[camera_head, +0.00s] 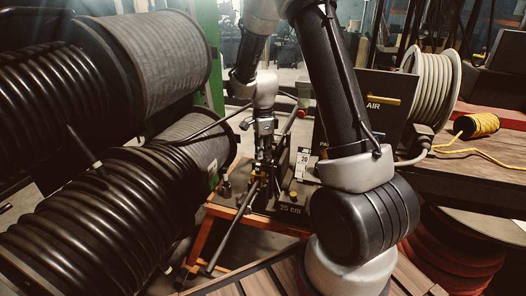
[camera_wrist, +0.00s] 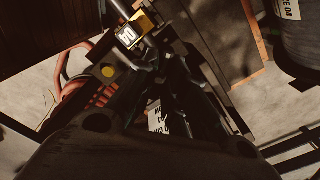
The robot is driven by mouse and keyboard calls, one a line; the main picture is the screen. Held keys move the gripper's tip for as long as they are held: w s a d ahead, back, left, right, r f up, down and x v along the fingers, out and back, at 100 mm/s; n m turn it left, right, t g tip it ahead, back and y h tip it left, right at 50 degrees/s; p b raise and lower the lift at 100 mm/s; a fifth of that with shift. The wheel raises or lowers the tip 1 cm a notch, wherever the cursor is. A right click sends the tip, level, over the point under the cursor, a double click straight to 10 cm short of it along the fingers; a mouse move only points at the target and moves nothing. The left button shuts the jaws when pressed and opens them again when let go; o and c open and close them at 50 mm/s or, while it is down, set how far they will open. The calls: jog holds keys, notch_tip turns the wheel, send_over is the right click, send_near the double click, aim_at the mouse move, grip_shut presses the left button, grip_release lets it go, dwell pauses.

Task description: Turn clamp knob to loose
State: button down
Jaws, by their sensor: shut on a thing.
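The hose crimper (camera_head: 290,208) is a dark assembly on an orange-legged stand in the middle of the head view. In the wrist view my gripper (camera_wrist: 170,88) is dark, over the crimper's parts.
Large black hose reels (camera_head: 75,200) crowd the left side. A wooden bench (camera_head: 480,165) with a yellow cord spool (camera_head: 477,125) and a pale hose reel (camera_head: 432,88) stands at right. A dark box marked "AIR" (camera_head: 385,88) stands behind my arm.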

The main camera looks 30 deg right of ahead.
jog(key=n, duration=0.7)
jog(key=shift+n, duration=0.4)
jog(key=n, duration=1)
jog(key=shift+n, duration=0.4)
jog(key=n, duration=0.3)
jog(key=shift+n, duration=0.3)
jog(key=n, duration=0.6)
jog(key=shift+n, duration=0.4)
jog(key=c, duration=1.5)
grip_release()
